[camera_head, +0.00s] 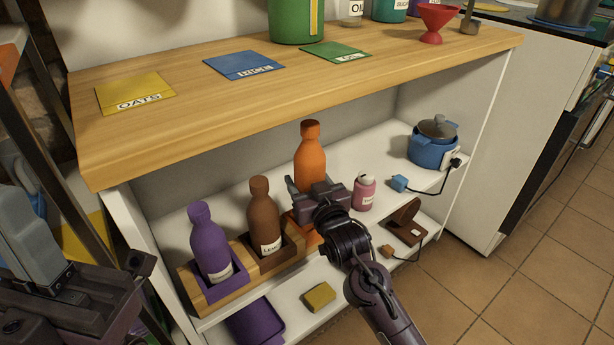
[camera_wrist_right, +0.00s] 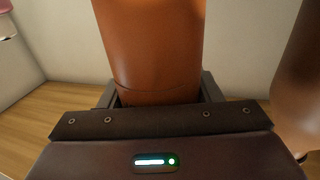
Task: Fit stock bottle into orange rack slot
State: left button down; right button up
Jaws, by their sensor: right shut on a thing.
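The orange stock bottle (camera_head: 310,160) stands roughly upright in my right gripper (camera_head: 316,195), over the right end of the wooden rack (camera_head: 208,297). The wrist view also shows the bottle (camera_wrist_right: 152,50) between the two fingers. The orange slot (camera_head: 304,237) shows partly beside and below the gripper. The bottle's base is hidden, so I cannot tell whether it touches the slot. A purple bottle (camera_head: 208,240) and a brown bottle (camera_head: 263,217) stand in the rack's other slots. My left gripper (camera_head: 135,285) is at the lower left, away from the rack; its jaw opening is unclear.
A pink bottle (camera_head: 364,193) stands close to the right of my right gripper. A blue pot (camera_head: 431,148) is farther right on the shelf. The wooden counter (camera_head: 180,104) overhangs the shelf. A yellow sponge-like block (camera_head: 320,296) lies on the lower shelf.

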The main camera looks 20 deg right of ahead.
jog(key=shift+f, duration=0.25)
dwell(0.7)
jog(key=shift+p, duration=0.4)
dwell(0.6)
jog(key=shift+p, duration=0.45)
jog(key=shift+p, duration=0.4)
jog(key=shift+f+b, duration=1.65)
jog(key=shift+f, duration=2)
